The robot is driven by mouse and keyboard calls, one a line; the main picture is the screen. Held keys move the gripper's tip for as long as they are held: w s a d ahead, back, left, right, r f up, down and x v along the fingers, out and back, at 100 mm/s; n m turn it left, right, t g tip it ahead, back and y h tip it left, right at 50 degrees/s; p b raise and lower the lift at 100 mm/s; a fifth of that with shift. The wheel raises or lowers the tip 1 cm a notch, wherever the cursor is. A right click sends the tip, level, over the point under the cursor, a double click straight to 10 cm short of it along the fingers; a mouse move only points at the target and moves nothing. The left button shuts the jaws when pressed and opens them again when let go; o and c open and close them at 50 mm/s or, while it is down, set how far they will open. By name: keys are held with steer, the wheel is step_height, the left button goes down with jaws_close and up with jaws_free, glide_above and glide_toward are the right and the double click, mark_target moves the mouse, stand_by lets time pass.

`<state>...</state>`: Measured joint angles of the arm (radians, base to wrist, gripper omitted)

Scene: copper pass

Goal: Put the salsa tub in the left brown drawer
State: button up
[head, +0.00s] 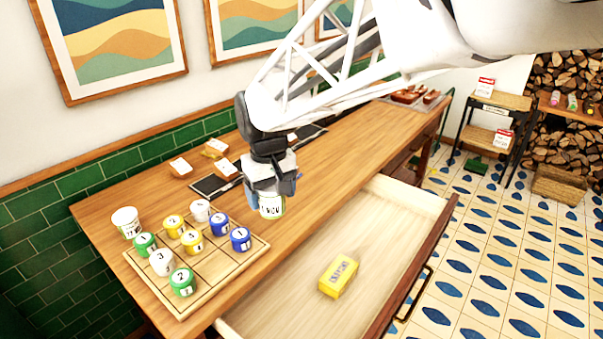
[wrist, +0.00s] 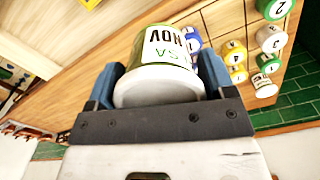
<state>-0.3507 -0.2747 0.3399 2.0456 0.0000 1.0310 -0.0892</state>
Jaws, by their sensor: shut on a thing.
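My gripper (head: 270,190) is shut on a white tub (head: 271,207) with a dark-lettered label and green marks. In the wrist view the tub (wrist: 160,66) sits between the two blue finger pads, and part of "SA" and "NOV" reads on it. The drawer has a pale wooden floor, a brown front and a dark handle. A yellow box (head: 338,277) lies inside it. The rest of the drawer floor is bare.
A wooden grid board (head: 208,284) with several numbered cans stands on the table at left. Another white tub (head: 126,222) stands behind it.

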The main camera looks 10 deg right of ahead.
steer(key=shift+s+d+f+m, duration=1.2)
steer(key=shift+s+d+m, duration=0.9)
steer(key=shift+s, duration=2.8)
steer(key=shift+s+d+f+m, duration=1.35)
steer(key=shift+s+m, duration=1.35)
steer(key=shift+s, duration=2.2)
step_height(320, 180, down, 23)
steer(key=shift+r, duration=0.2)
steer(key=shift+w+d+f, duration=0.1)
steer(key=shift+f, duration=2.85)
steer(key=shift+f, duration=2.05)
steer(key=shift+f, duration=0.15)
